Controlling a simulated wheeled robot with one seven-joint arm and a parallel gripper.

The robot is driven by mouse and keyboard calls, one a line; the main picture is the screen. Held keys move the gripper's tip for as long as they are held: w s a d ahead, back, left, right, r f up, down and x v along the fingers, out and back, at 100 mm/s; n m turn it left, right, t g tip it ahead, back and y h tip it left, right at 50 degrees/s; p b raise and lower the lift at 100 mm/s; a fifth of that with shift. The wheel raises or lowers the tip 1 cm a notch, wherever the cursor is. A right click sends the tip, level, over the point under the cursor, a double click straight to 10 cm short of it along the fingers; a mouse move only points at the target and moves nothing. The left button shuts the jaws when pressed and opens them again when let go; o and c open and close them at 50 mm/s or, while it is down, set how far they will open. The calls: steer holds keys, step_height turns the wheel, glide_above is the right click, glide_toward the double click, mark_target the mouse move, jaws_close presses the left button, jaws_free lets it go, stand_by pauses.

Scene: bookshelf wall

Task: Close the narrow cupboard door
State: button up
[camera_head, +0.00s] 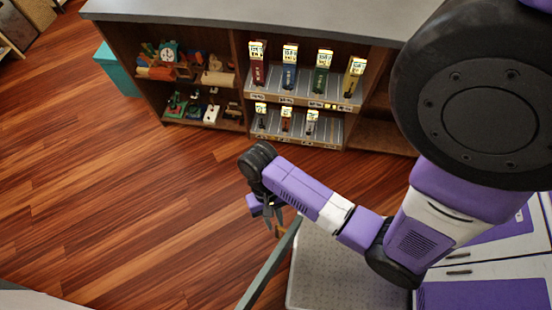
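A thin grey-green panel (270,265), which looks like the narrow cupboard door, stands open. I see it nearly edge-on, running from the middle of the view down to the bottom edge. The cupboard it belongs to cannot be made out clearly. My gripper (275,224) points down just left of the panel's far upper end. A small orange-brown piece shows at its fingertips. I cannot tell whether the fingers touch the panel or how far apart they are. The door's faces and any handle are hidden.
A low bookshelf (240,10) with a grey top holds toys and colourful boxed items along the back. A teal bin (117,70) stands at its left end. The wooden floor (110,200) is clear to the left. A grey speckled surface (335,265) lies right of the panel.

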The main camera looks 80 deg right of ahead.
steer(key=shift+v, duration=1.2)
steer(key=shift+c, duration=0.2)
